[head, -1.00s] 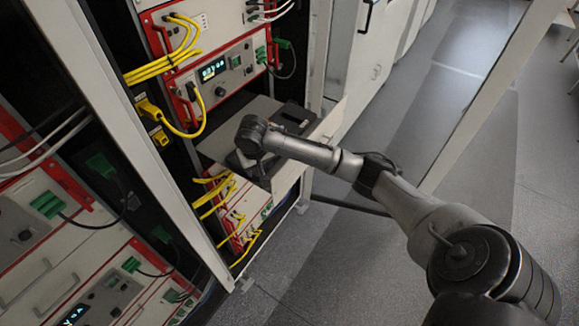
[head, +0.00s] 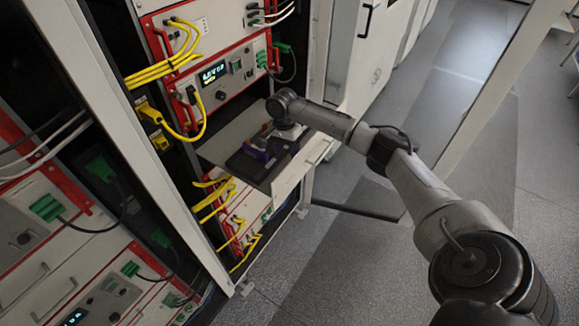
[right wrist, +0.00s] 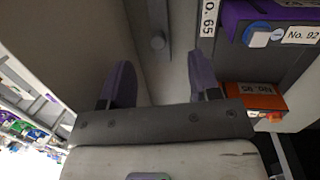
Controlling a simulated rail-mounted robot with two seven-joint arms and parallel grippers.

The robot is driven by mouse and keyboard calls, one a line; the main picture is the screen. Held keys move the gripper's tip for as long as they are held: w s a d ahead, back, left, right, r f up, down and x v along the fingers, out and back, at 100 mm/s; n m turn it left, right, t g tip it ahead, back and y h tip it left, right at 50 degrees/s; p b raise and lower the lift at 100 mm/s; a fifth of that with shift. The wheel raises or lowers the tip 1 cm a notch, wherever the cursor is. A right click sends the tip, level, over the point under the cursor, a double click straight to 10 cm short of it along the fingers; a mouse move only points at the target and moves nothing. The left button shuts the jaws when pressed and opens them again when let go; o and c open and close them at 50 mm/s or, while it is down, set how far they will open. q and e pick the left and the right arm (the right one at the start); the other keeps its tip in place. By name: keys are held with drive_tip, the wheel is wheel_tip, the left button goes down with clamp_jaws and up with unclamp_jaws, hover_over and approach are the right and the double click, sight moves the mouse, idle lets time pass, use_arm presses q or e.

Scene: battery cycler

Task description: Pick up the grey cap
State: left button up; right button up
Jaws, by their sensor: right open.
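A small round grey piece (right wrist: 157,41), which looks like the grey cap, sits on a grey strip in the right wrist view. It lies beyond my right gripper (right wrist: 160,76), between the lines of its two fingers and apart from them. The fingers are spread and nothing is between them. In the head view my right gripper (head: 286,132) is over the pulled-out drawer (head: 232,137), mostly hidden by my wrist. The cap cannot be made out there. My left gripper is not in view.
A purple block (right wrist: 245,14) labelled No. 92 and an orange block (right wrist: 255,97) are right of the fingers. In the head view a purple block (head: 257,153) is on the drawer's dark tray (head: 248,168). Yellow cables (head: 165,66) hang left. Floor at right is clear.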

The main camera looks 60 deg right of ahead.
drive_tip(key=shift+s+a+f+p, duration=0.15)
drive_tip(key=shift+f+p, duration=0.1)
drive_tip(key=shift+f, duration=0.8)
drive_tip(key=shift+s+d+f+p, duration=0.1)
drive_tip(key=shift+s+f+p, duration=0.15)
drive_tip(key=shift+f, duration=0.8)
drive_tip(key=shift+s+a+f+p, duration=0.1)
drive_tip(key=shift+f+p, duration=0.2)
drive_tip(key=shift+f, duration=0.75)
drive_tip(key=shift+c, duration=0.2)
drive_tip(key=c, duration=1)
